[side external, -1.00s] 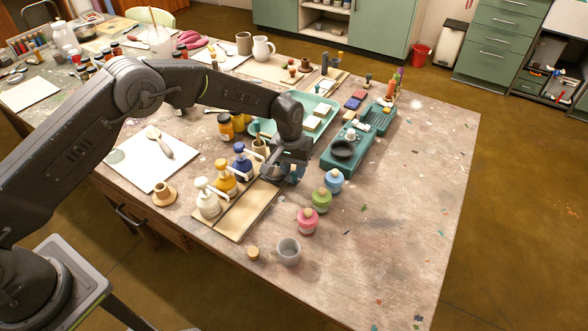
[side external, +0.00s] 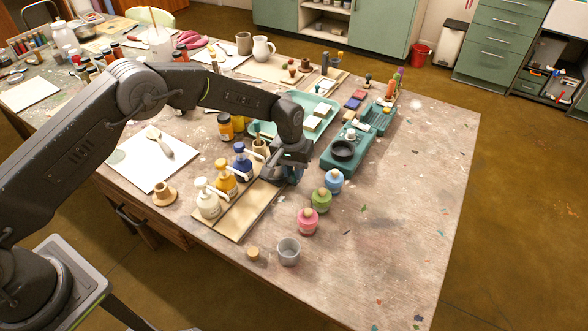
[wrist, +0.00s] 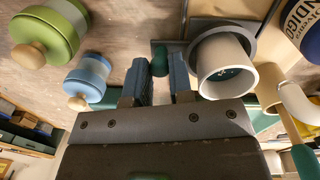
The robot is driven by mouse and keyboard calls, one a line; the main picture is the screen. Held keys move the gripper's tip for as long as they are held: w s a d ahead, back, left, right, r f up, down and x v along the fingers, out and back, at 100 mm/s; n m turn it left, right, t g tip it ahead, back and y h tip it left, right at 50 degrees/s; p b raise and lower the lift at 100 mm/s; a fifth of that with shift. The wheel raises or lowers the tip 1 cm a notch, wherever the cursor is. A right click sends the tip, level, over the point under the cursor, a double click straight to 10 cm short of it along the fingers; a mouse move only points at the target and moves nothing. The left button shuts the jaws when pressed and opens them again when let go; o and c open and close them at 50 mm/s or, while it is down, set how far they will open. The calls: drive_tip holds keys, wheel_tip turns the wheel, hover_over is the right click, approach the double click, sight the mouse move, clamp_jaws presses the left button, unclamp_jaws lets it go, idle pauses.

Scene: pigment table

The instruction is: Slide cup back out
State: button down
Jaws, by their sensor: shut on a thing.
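My gripper (side external: 290,172) is low over the far end of a wooden board with a lengthwise groove (side external: 237,207). In the wrist view its fingers (wrist: 160,80) are closed around a dark green knob (wrist: 160,53), which stands beside a grey ring holder (wrist: 243,33). A cream cup (wrist: 205,68) sits in the ring, just right of the fingers, with something blue-green inside. In the side view I cannot make out the cup behind my gripper.
Pink (side external: 307,222), green (side external: 320,201) and blue (side external: 334,181) jars stand close to the right. A grey cup (side external: 288,251) and a cork (side external: 253,254) are in front. The table's right side is clear.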

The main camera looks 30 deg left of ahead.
drive_tip(key=shift+w, duration=0.1)
drive_tip(key=shift+w+d, duration=0.1)
drive_tip(key=shift+w, duration=2.15)
drive_tip(key=shift+r, duration=0.1)
drive_tip(key=c, duration=1.4)
unclamp_jaws()
drive_tip(key=shift+w, duration=0.1)
drive_tip(key=shift+o, duration=0.5)
wheel_tip(320, 180, up, 14)
drive_tip(key=a, duration=0.1)
drive_tip(key=shift+s, duration=0.2)
